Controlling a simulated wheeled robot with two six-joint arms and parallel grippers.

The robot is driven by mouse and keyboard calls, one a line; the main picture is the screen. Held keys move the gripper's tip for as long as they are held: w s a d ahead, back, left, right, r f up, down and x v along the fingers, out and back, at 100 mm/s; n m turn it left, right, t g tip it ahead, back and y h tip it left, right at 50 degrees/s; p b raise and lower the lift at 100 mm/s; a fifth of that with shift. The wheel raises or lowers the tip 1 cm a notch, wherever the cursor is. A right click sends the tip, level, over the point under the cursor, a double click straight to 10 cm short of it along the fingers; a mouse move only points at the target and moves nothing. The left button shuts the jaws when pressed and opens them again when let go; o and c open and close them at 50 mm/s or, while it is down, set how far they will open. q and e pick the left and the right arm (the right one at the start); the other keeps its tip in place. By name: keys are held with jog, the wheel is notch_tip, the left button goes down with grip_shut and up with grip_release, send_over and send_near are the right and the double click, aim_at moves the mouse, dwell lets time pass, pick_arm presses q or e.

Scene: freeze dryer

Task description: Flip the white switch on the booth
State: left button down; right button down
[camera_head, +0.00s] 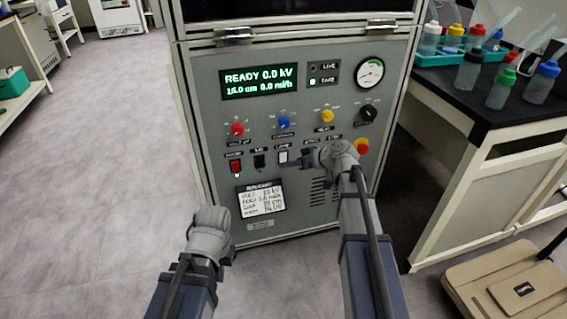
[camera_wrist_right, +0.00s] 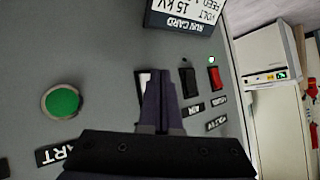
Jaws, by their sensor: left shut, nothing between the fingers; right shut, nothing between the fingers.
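The grey booth (camera_head: 300,225) stands ahead with its control panel facing me. The white switch (camera_head: 283,156) is in the lower row of the panel, right of a black switch (camera_head: 260,161) and a red switch (camera_head: 236,168). My right gripper (camera_head: 291,163) is shut and empty, its fingertips at the white switch. In the right wrist view, the shut fingers (camera_wrist_right: 158,82) cover most of the white switch (camera_wrist_right: 142,82), leaving a white edge showing. I cannot tell whether they touch it. My left gripper (camera_head: 226,258) is shut and empty, low in front of the booth.
Above the switches are red, blue and yellow knobs, a gauge (camera_head: 369,72) and a lit display (camera_head: 259,80). A red button (camera_head: 361,147) is right of my right wrist. A green button (camera_wrist_right: 62,102) shows in the wrist view. A black-topped bench (camera_head: 480,105) with bottles stands right.

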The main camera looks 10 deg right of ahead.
jog(key=shift+w, duration=0.2)
jog(key=shift+s, duration=0.15)
dwell(0.3)
jog(key=shift+s, duration=0.6)
jog(key=shift+s+r, duration=0.1)
jog(key=s, duration=0.4)
jog(key=shift+s+d+r+p, duration=0.1)
jog(key=shift+s+r+p, duration=0.2)
jog(key=shift+s+p, duration=0.1)
